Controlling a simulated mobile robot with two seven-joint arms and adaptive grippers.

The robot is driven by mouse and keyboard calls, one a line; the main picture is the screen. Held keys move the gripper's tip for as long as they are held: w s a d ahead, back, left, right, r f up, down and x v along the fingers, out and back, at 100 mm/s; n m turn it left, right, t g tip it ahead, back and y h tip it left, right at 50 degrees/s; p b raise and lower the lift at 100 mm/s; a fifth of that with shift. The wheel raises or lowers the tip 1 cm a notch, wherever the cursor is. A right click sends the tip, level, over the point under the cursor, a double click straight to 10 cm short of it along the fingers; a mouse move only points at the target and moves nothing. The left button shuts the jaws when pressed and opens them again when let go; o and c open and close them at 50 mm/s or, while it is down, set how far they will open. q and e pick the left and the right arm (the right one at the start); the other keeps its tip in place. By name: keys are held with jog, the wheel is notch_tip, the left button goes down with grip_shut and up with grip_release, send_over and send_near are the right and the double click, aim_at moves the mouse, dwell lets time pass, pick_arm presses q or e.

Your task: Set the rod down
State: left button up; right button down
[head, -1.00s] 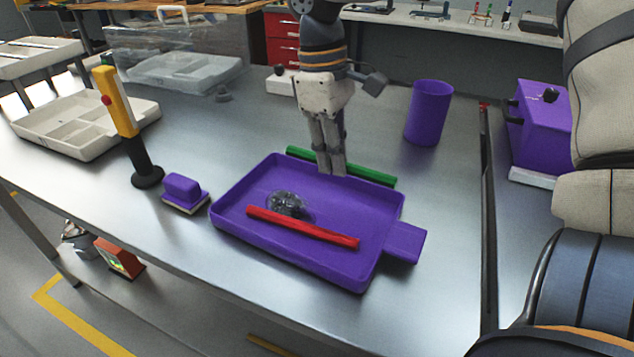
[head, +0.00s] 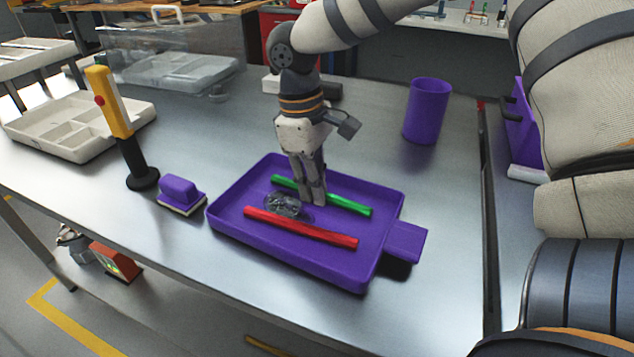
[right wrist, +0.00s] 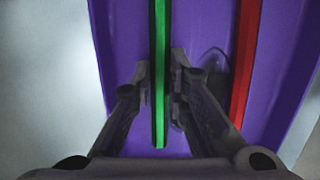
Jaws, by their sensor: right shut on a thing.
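My right gripper (head: 313,200) points down over the purple tray (head: 227,196) and is shut on the green rod (head: 350,206). In the right wrist view the green rod (right wrist: 159,30) runs between the two fingertips (right wrist: 160,88). The rod lies level, inside the tray's outline, roughly parallel to the red rod (head: 300,228). I cannot tell whether it touches the tray floor. The red rod lies in the tray, nearer the front, and shows in the right wrist view (right wrist: 244,60). My left gripper is not in view.
A clear, dark-tinted round object (head: 283,205) lies in the tray between the rods. A purple block (head: 181,193) and a yellow-and-black upright tool (head: 118,125) stand left of the tray. A purple cup (head: 427,111) stands behind right. The metal table around the tray is mostly bare.

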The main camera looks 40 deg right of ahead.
jog(key=c, duration=1.6)
grip_release()
jog(key=shift+s+f, duration=0.15)
jog(key=shift+f, duration=0.5)
jog(key=shift+o, duration=0.2)
notch_tip(320, 180, up, 13)
jog(key=w, duration=0.2)
jog(key=shift+a+r, duration=0.2)
jog(key=shift+a, duration=0.15)
